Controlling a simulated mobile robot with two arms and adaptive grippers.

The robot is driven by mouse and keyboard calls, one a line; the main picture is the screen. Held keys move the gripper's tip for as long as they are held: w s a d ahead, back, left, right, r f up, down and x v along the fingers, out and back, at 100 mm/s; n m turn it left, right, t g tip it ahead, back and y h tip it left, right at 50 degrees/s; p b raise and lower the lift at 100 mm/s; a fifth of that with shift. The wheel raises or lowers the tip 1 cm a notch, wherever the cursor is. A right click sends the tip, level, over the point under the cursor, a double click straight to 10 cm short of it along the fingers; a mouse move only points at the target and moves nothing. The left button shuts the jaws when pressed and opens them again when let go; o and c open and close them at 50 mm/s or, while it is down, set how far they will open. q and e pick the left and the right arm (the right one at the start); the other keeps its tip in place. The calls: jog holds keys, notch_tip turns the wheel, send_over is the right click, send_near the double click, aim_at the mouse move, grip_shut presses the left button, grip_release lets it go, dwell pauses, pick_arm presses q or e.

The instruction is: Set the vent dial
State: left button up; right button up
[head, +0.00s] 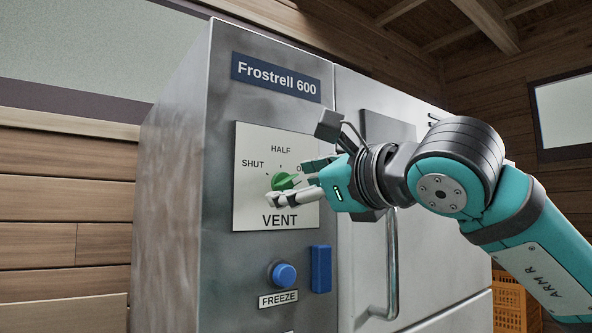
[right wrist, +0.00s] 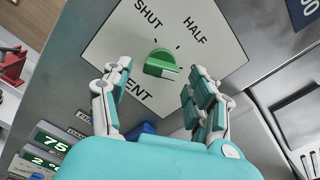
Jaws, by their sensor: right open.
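The vent dial is a green knob (head: 285,181) on a pale square plate (head: 246,150) marked SHUT, HALF and VENT, on the steel cabinet's front. A third label at the right is mostly hidden behind my right gripper. My right gripper (head: 292,180) is open in front of the plate, one finger below the knob and one above right. In the right wrist view the knob (right wrist: 160,64) shows ahead between the open fingers of my right gripper (right wrist: 160,84), apart from both. Its pale mark faces lower right, away from SHUT. My left gripper is not in view.
Below the plate are a blue FREEZE button (head: 284,275) and a blue upright block (head: 321,269). A metal door handle (head: 391,270) stands out below my right wrist. An orange crate (head: 508,303) is at the lower right. Lit green displays (right wrist: 48,141) show in the right wrist view.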

jog(key=shift+w+a, duration=0.3)
jog(key=shift+w, duration=0.05)
jog(key=shift+c, duration=0.2)
jog(key=c, duration=1.1)
